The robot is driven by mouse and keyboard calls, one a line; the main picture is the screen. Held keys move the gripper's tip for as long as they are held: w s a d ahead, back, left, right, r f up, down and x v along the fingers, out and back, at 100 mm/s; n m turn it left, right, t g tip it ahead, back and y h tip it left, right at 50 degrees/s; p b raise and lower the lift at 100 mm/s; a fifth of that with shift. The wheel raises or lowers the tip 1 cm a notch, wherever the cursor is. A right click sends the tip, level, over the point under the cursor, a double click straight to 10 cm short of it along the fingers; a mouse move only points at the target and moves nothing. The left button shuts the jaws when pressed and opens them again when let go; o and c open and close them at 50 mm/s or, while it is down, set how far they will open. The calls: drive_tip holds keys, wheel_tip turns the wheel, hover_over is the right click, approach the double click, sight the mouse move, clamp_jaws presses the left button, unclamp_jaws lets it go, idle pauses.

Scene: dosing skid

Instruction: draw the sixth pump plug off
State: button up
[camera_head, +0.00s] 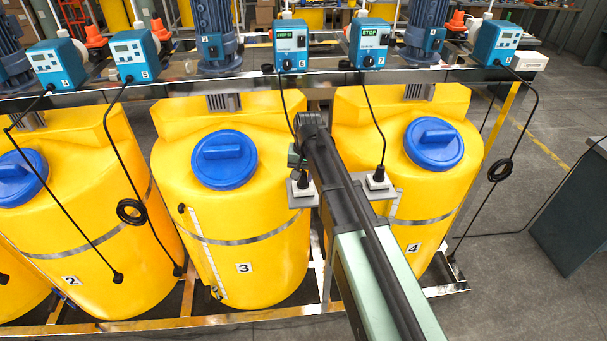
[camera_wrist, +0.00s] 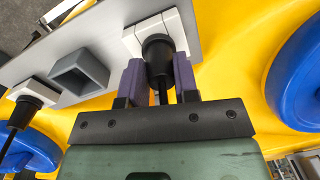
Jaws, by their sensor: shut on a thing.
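The sixth pump (camera_head: 290,46) is a blue box marked 6 on the rail, and its black cable hangs down behind my arm. My gripper (camera_wrist: 159,82) has its purple fingers on either side of a black plug (camera_wrist: 157,48), shut on it. The plug sits against a white socket (camera_wrist: 131,42) on a grey plate; I cannot tell how deep it is. In the head view the sixth pump's socket (camera_head: 302,189) is beside drum 3, with my gripper (camera_head: 297,160) just above, mostly hidden by my arm.
Another black plug (camera_wrist: 34,91) sits in a white socket to the left in the wrist view, with an empty grey square holder (camera_wrist: 80,75) between. The seventh pump's plug (camera_head: 379,173) is close right of my arm. Yellow drums with blue lids (camera_head: 224,159) stand close around.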

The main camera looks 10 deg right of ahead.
drive_tip(key=shift+r+p, duration=2.25)
